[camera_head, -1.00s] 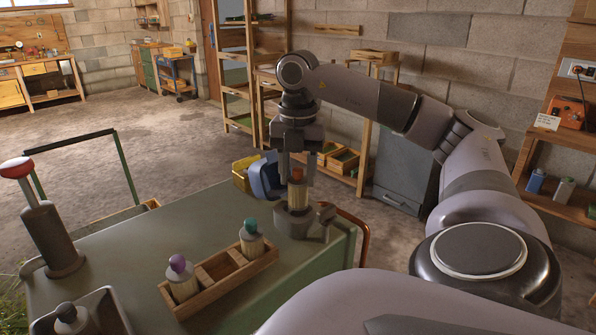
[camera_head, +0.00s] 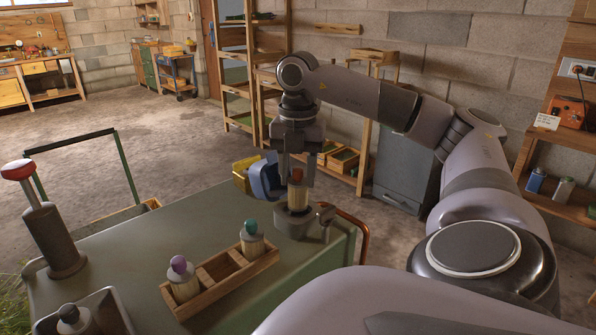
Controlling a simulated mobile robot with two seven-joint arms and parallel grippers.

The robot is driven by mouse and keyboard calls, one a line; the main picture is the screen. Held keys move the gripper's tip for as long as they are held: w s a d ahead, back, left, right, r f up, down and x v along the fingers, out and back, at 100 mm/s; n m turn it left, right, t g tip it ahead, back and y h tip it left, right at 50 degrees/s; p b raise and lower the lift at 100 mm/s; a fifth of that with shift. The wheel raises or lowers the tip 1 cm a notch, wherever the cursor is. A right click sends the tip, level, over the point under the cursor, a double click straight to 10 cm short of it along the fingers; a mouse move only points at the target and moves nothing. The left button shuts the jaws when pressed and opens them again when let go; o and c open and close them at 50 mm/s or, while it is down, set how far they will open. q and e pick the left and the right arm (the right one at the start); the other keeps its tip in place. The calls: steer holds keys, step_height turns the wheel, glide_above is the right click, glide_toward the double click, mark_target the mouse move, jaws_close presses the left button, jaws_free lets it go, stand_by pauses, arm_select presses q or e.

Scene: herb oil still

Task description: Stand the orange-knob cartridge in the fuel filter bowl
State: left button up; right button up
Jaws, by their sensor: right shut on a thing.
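The orange-knob cartridge (camera_head: 298,191) has a pale body and stands upright at the fuel filter bowl (camera_head: 293,222), a grey metal cup at the far right corner of the green cart top. Its lower end is inside the bowl's rim; how deep it sits is hidden. My right gripper (camera_head: 298,178) points down over the bowl, with its fingers shut on the cartridge near the knob. My left gripper is not in view.
A wooden rack (camera_head: 222,283) on the cart holds a purple-knob cartridge (camera_head: 182,279) and a teal-knob cartridge (camera_head: 251,239), with an empty slot between. A grey tray (camera_head: 105,312) and a red-topped pump (camera_head: 52,240) stand left. The cart top (camera_head: 150,235) is clear behind the rack.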

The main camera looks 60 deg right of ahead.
mark_target(297, 180)
steer(key=shift+f, duration=0.2)
steer(key=shift+f+b, duration=1.45)
steer(key=shift+f, duration=0.4)
steer(key=o, duration=1.2)
steer(key=shift+c, duration=0.2)
steer(key=shift+r, duration=0.4)
step_height(297, 180, up, 6)
steer(key=shift+f+p, duration=0.1)
steer(key=shift+p, duration=1)
steer(key=shift+r, duration=0.4)
